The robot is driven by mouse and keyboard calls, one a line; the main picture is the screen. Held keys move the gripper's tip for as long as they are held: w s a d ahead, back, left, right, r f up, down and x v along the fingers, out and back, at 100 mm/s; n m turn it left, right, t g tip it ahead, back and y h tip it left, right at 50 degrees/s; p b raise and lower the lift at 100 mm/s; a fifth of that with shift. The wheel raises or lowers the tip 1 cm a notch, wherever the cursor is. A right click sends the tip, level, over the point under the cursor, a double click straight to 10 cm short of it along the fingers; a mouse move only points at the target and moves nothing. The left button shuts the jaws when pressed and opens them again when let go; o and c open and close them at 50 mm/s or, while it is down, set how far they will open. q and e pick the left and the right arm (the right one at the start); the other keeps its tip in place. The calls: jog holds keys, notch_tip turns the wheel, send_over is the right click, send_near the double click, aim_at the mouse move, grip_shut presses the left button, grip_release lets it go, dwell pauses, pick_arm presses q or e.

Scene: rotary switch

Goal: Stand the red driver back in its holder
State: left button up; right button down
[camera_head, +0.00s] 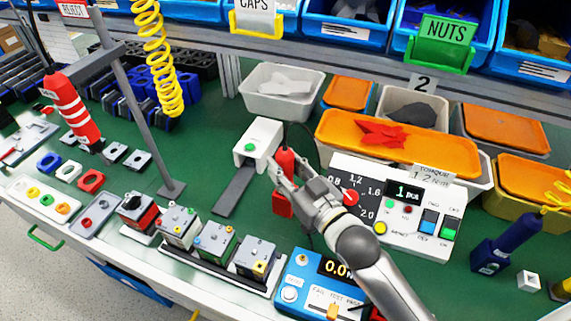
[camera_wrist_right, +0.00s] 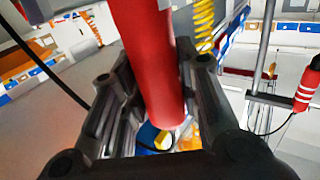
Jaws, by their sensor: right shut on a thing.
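My right gripper (camera_head: 283,174) is shut on the red driver (camera_head: 286,157), which stands roughly upright with a dark cable at its top. In the wrist view the red driver (camera_wrist_right: 150,60) runs between the two dark fingers of the right gripper (camera_wrist_right: 158,85). A red block-like holder (camera_head: 282,205) shows just below the gripper on the green bench. The gripper hides the gap between driver and holder, so I cannot tell whether the driver's lower end is inside. My left gripper is not in view.
A torque box (camera_head: 398,228) stands close right of the gripper, and a white unit with a green button (camera_head: 258,138) close left. A blue meter (camera_head: 298,278) is in front. A red-and-white striped driver (camera_head: 72,110) hangs at the left; a blue driver (camera_head: 517,235) stands right.

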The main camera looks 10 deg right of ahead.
jog(key=shift+f, duration=0.2)
dwell(0.6)
jog(key=c, duration=1)
grip_release()
jog(key=shift+f, duration=0.15)
jog(key=v, duration=1.2)
